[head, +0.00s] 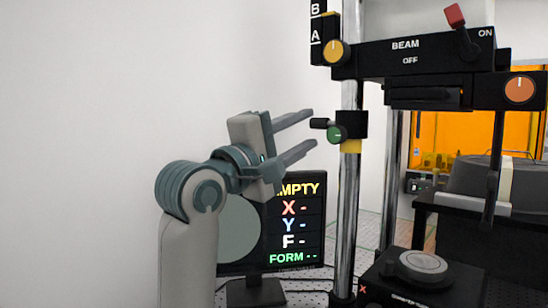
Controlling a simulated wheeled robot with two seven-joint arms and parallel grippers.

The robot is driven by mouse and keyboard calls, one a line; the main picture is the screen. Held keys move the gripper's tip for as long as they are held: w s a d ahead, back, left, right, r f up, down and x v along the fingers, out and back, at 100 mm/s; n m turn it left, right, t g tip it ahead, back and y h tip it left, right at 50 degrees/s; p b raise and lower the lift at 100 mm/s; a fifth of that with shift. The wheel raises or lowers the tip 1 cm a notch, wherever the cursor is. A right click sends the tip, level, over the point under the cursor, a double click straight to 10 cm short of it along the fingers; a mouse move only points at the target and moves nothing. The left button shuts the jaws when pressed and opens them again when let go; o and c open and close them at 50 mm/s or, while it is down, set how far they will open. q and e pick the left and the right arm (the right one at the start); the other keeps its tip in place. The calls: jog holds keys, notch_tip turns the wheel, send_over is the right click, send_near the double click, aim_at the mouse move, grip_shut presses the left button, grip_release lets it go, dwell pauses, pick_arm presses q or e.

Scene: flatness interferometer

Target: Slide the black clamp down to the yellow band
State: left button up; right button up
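The black clamp (352,124) sits around the chrome post (347,210), with a green-faced knob (336,135) and a small black handle (319,123) at its left. The yellow band (350,146) shows on the post directly under the clamp, and I see no gap between them.
Above the clamp is a black beam head (430,58) with a red lever (455,15) and orange knobs. A monitor (293,262) reading EMPTY stands behind my arm. A black stage with a round grey disc (423,265) is at lower right. The left side is bare wall.

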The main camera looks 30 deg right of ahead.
pick_arm(q)
jog(key=shift+s+a+f+g+b, duration=0.3)
jog(key=shift+s+a+g+b, duration=0.05)
jog(key=shift+s+a+b, duration=0.15)
jog(key=shift+s+a+f+g+b, duration=0.25)
jog(key=shift+s+a+g+b, duration=0.1)
jog(key=shift+s+a, duration=0.15)
pick_arm(e)
jog(key=v, duration=0.7)
jog(key=shift+a, duration=0.35)
pick_arm(q)
jog(key=shift+a, duration=0.1)
pick_arm(e)
jog(key=shift+s+f, duration=0.15)
